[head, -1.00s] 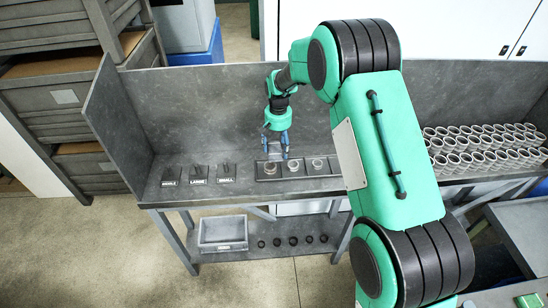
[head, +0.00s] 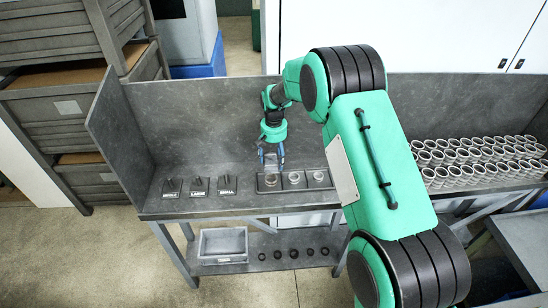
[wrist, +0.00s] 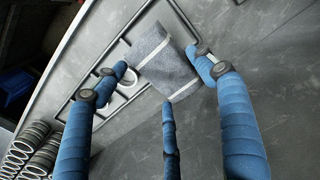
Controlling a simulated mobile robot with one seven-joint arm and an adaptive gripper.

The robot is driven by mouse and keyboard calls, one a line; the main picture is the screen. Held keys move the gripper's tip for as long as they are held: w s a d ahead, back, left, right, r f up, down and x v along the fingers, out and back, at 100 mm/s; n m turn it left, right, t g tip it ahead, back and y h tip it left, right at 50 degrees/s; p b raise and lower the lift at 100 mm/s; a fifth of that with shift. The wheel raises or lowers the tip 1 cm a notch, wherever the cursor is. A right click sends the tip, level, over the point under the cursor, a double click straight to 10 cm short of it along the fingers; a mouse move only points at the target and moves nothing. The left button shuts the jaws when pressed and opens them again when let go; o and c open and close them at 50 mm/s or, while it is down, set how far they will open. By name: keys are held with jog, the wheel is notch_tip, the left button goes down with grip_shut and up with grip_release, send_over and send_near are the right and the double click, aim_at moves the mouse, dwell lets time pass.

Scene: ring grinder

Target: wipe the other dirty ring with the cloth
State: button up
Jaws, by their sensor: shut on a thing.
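My gripper (head: 271,160) has blue segmented fingers, and in the wrist view (wrist: 160,78) they are closed around a grey cloth (wrist: 165,62). The cloth hangs as a sheet between the fingertips. In the head view my gripper is above the left part of a dark tray (head: 282,187) with three places. A left ring (head: 270,181), a middle ring (head: 294,178) and a right ring (head: 318,176) sit in it. A ring (wrist: 129,84) shows beside the cloth in the wrist view, partly covered by a finger. I cannot tell which rings are dirty.
Stands marked LARGE (head: 198,187) and SMALL (head: 227,185), plus another, are left of the tray. Many rings (head: 475,160) stand stacked at the right. A grey bin (head: 222,245) and several dark rings (head: 293,254) lie on the lower shelf. Panels enclose the bench's back and left.

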notch_tip(320, 180, down, 7)
jog(key=shift+r+b, duration=0.15)
jog(key=shift+b, duration=1.1)
jog(key=shift+s+f, duration=0.2)
jog(key=shift+s, duration=1.6)
jog(key=shift+c, duration=0.7)
jog(key=shift+w, duration=1.8)
jog(key=shift+s, duration=1.95)
jog(key=shift+w, duration=2.05)
jog(key=shift+s, duration=1.85)
jog(key=shift+w, duration=1.5)
jog(key=shift+w+r+p, duration=0.2)
jog(key=shift+r+p, duration=0.3)
jog(key=shift+r, duration=0.7)
jog(key=shift+w+r+p, duration=0.15)
jog(key=shift+r+p, duration=0.3)
jog(key=shift+r, duration=0.75)
jog(key=shift+s+r+p, duration=0.1)
jog(key=shift+r+p, duration=0.55)
jog(key=shift+r, duration=1.05)
